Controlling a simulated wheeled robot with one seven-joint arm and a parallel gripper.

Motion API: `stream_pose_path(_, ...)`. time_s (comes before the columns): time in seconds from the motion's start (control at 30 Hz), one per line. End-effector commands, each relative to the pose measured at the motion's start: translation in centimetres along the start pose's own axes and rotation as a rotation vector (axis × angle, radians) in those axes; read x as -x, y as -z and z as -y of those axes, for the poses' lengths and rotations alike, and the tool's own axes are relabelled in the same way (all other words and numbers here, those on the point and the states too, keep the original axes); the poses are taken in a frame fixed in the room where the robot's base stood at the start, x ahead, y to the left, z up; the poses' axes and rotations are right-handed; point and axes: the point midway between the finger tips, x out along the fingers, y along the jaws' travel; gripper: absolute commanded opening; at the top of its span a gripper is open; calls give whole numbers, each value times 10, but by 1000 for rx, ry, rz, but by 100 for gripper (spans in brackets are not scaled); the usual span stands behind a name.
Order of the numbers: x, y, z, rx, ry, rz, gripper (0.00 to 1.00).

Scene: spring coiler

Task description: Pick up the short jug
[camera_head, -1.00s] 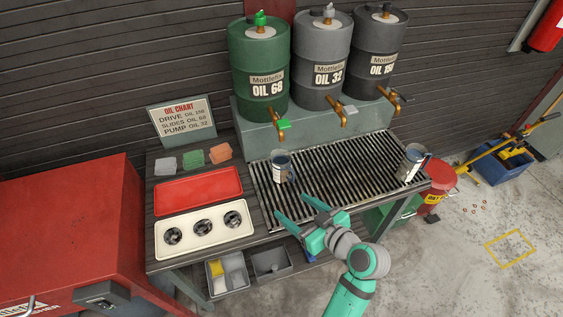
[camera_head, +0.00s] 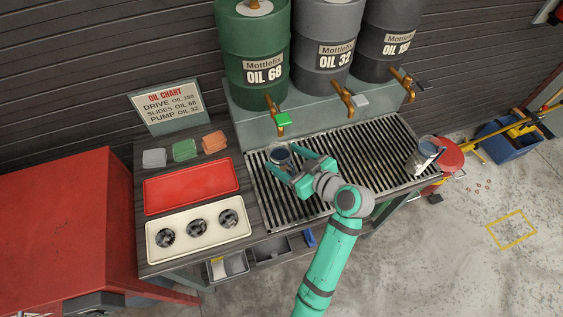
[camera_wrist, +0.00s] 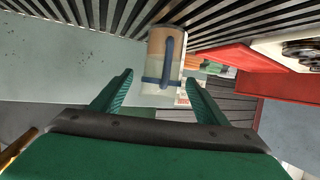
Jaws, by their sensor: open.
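A second jug (camera_head: 424,154) stands at the grate's right end. My gripper hides part of the nearer jug.
A red tray (camera_head: 192,187) and a cream tray with three dark parts (camera_head: 180,238) lie to the left. A red cabinet (camera_head: 65,215) stands further left.

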Motion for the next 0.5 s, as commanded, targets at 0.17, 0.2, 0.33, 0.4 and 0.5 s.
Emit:
stream_pose_path(0.17, -11, 0, 1, 0, 1, 1, 68)
stream_pose_path(0.2, -14, 0, 1, 0, 2, 0, 68)
stream_pose_path(0.33, -32, 0, 2, 0, 2, 1, 68)
stream_pose_path(0.4, -42, 1, 2, 0, 2, 1, 68)
stream_pose_path(0.5, -52, 0, 1, -1, 0, 1, 68)
